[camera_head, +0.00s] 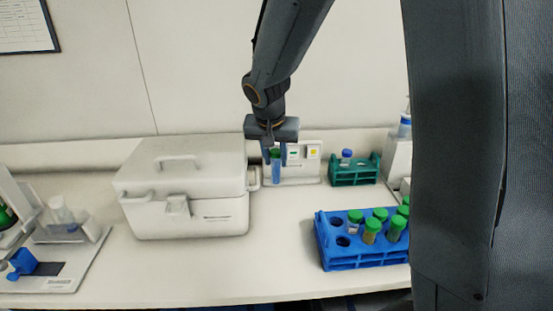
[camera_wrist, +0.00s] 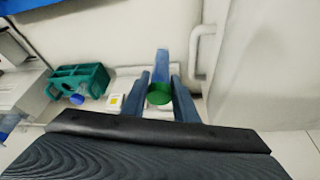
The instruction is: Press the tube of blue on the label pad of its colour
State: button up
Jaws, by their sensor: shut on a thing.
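My gripper (camera_head: 275,159) is shut on a tube with a green cap and blue contents (camera_head: 276,173). It holds the tube upright in front of the white label stand (camera_head: 306,176) at the back of the bench. The stand's face shows a yellow pad (camera_head: 313,152) and a green pad (camera_head: 293,153); my gripper and the tube cover its left part, so no blue pad shows. In the wrist view the tube's blue body (camera_wrist: 161,66) sits between my fingers (camera_wrist: 161,80), green cap towards the camera. I cannot tell whether the tube touches the stand.
A white lidded box (camera_head: 185,190) stands close at left. A green rack (camera_head: 353,174) with a blue-capped tube is at right. A blue rack (camera_head: 340,263) with several green-capped tubes is nearer. The bench between the box and blue rack is clear.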

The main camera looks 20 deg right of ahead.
jog(key=w+d, duration=0.1)
jog(key=w, duration=0.7)
jog(key=shift+d+p, duration=0.35)
jog(key=shift+p, duration=0.05)
jog(key=shift+w+d, duration=0.1)
jog(key=shift+w, duration=0.45)
dwell(0.3)
jog(key=shift+s, duration=0.1)
dwell(0.6)
jog(key=shift+s+a+b, duration=0.25)
jog(key=shift+s, duration=0.85)
jog(key=shift+s+a+b, duration=0.2)
jog(key=shift+s+b, duration=0.05)
jog(key=shift+s, duration=0.9)
jog(key=shift+s+a+b, duration=0.25)
jog(key=shift+s, duration=0.85)
